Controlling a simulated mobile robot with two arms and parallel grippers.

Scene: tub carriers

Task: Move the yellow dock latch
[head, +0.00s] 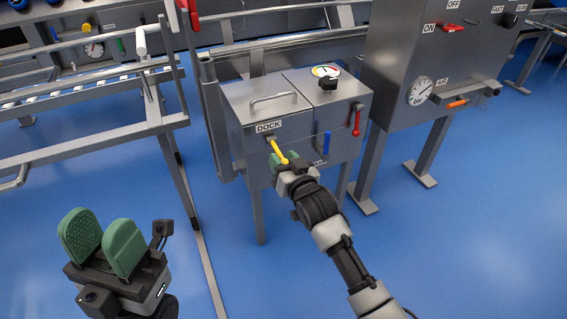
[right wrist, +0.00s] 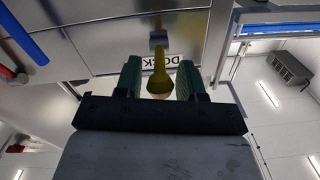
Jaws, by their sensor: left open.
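The yellow dock latch (head: 277,150) sticks out from the front of the grey metal box below the DOCK label (head: 269,127), slanting down to the right. My right gripper (head: 284,163) is at its free end. In the right wrist view the latch (right wrist: 158,82) lies between the two green fingers of my right gripper (right wrist: 160,80), with narrow gaps on both sides, so the gripper looks open around it. My left gripper (head: 103,238) is open and empty at the lower left, away from the box.
The box also has a blue handle (head: 326,143), a red handle (head: 357,121), a black knob (head: 328,84) and a top bar handle (head: 273,97). A taller grey cabinet (head: 405,60) with a gauge stands at right. Metal rails (head: 80,129) are at left. Blue floor is open in front.

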